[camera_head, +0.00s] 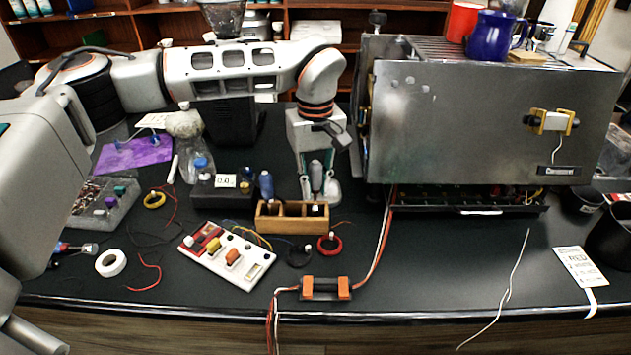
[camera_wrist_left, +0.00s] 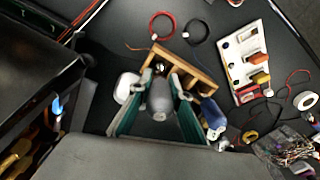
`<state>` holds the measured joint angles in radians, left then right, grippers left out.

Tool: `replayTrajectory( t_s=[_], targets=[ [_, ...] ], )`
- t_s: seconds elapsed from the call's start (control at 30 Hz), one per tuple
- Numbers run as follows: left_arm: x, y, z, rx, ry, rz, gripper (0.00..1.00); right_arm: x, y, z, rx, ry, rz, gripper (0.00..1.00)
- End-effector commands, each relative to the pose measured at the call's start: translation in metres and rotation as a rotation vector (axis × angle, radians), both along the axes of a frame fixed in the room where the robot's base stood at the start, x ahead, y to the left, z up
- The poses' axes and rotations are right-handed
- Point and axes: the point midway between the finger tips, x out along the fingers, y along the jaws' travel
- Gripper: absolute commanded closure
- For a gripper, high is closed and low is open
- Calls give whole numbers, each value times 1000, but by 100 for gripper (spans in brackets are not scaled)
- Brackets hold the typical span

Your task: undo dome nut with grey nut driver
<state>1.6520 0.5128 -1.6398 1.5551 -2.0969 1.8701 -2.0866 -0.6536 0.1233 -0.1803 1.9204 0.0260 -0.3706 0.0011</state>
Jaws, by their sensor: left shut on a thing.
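The grey nut driver (camera_head: 316,176) stands upright at the right end of the wooden rack (camera_head: 265,222). My left gripper (camera_head: 318,184) reaches down from above and is shut on its grey handle, with one teal finger on each side. In the left wrist view the grey handle (camera_wrist_left: 160,96) lies between the fingers (camera_wrist_left: 158,112), beside the rack (camera_wrist_left: 186,68). I cannot tell whether the driver's lower end is still in the rack. The dome nut cannot be made out in either view. My right gripper is not in view.
A blue-handled driver (camera_head: 266,185) stands at the rack's left. The steel brewer (camera_head: 460,125) rises close on the right. A white terminal board (camera_head: 228,255), a red wire ring (camera_head: 329,245) and an orange-black connector (camera_head: 325,289) lie in front. The bench's right front is mostly clear.

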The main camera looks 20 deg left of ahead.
Motion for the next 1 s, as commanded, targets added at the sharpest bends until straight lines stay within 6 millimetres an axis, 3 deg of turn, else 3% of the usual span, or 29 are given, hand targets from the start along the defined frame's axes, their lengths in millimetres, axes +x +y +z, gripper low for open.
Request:
replayTrajectory(
  t_s=[1.0],
  targets=[
    [0,0,-26,-1,-1,0,100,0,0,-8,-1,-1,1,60]
  ],
)
